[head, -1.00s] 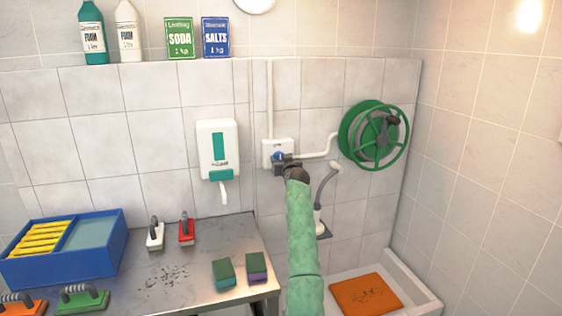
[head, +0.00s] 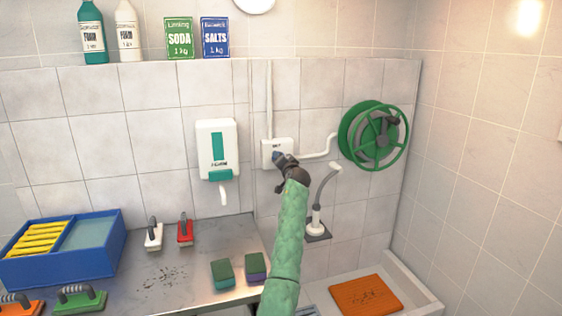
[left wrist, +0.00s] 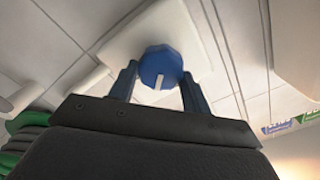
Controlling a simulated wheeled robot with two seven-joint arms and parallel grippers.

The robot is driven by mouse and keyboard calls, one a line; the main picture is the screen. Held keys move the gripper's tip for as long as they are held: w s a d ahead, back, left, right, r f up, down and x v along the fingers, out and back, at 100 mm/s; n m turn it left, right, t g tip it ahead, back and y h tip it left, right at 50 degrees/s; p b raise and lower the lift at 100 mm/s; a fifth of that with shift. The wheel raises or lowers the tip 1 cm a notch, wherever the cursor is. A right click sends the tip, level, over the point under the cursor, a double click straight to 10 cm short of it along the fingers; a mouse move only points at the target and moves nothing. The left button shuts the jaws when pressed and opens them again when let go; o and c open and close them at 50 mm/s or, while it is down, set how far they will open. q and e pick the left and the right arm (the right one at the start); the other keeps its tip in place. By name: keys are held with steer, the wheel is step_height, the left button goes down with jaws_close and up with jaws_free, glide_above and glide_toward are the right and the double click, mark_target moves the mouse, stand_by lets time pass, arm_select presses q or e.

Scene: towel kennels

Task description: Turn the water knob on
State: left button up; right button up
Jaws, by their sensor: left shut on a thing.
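The blue round water knob (left wrist: 160,66) sits on a white wall box (head: 268,151), with a white mark on its face. In the left wrist view the knob is between the two fingers of my left gripper (left wrist: 160,85), which is shut on it. In the head view my left gripper (head: 279,160) is at the front of the box, tilted, and hides most of the knob. The box lettering is too small to read surely. My right gripper is in neither view.
A green hose reel (head: 374,136) hangs right of the box, joined by a white pipe. A white soap dispenser (head: 217,147) hangs left. Below are a metal table (head: 190,265) with brushes and sponges, and a basin holding an orange mat (head: 366,294).

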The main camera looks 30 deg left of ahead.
arm_select(q)
steer(key=shift+w+d+f+m+p, duration=0.1)
steer(key=shift+m+p, duration=0.75)
steer(key=shift+m, duration=1.35)
steer(key=shift+d+f+m+p, duration=0.1)
steer(key=shift+m+p, duration=0.75)
steer(key=shift+m, duration=1.35)
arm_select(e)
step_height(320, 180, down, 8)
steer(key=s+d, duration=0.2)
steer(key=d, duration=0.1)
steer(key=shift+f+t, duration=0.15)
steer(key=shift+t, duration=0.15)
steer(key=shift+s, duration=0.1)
arm_select(q)
steer(key=o, duration=1)
steer(key=shift+c, duration=0.2)
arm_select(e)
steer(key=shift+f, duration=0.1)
